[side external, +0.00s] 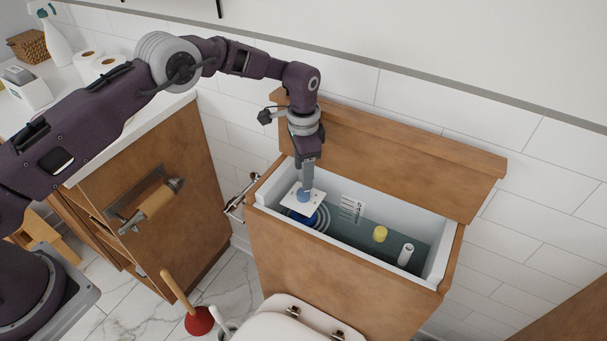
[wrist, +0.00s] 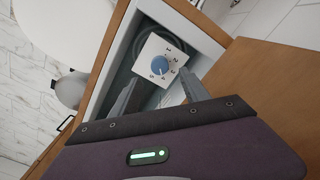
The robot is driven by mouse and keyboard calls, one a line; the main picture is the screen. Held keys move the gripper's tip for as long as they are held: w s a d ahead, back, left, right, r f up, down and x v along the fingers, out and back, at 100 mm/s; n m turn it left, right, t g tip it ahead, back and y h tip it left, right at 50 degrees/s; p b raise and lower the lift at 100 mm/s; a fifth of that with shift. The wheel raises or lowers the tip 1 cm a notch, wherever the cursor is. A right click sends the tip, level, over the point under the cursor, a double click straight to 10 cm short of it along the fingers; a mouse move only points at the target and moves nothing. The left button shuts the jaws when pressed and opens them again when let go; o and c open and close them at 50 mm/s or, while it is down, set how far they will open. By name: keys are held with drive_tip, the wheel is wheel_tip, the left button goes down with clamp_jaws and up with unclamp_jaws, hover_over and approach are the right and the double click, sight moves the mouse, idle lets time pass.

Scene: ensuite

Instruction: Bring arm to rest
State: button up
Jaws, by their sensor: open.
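My gripper (side external: 305,186) points down into the left end of an open toilet tank (side external: 447,255). In the wrist view its two fingers (wrist: 160,87) are apart, with nothing held between them. Just beyond the fingertips is a blue knob (wrist: 159,66) on a white square plate (wrist: 150,47) marked with numbers. In the side view the plate (side external: 288,202) lies under my gripper, and the knob (side external: 303,196) is close to the fingertips. I cannot tell whether they touch.
A yellow cap (side external: 380,233) and a white tube (side external: 405,254) stand in the tank. The raised wooden lid (side external: 400,150) is behind my gripper. A wooden cabinet (side external: 165,190) stands left, and a red plunger (side external: 198,320) is on the floor.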

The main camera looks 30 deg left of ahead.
drive_tip(key=s+a+r+n+t, duration=0.1)
drive_tip(key=s+a+r+n, duration=0.1)
drive_tip(key=s+r, duration=0.5)
drive_tip(key=s+a+r+n+t, duration=0.1)
drive_tip(key=s+a+r, duration=0.2)
drive_tip(key=r, duration=0.9)
drive_tip(key=s+a+r+n+t, duration=0.1)
drive_tip(key=s+a+r+n, duration=0.1)
drive_tip(key=s+r, duration=0.5)
drive_tip(key=s+a+r+n+t, duration=0.1)
drive_tip(key=s+a+n, duration=0.1)
drive_tip(key=s, duration=0.8)
drive_tip(key=s+a+r+n+t, duration=0.1)
drive_tip(key=s+a+r+n, duration=0.1)
drive_tip(key=s, duration=0.9)
drive_tip(key=shift+a+r+t, duration=0.15)
drive_tip(key=shift+a+t, duration=0.05)
drive_tip(key=shift+t, duration=0.1)
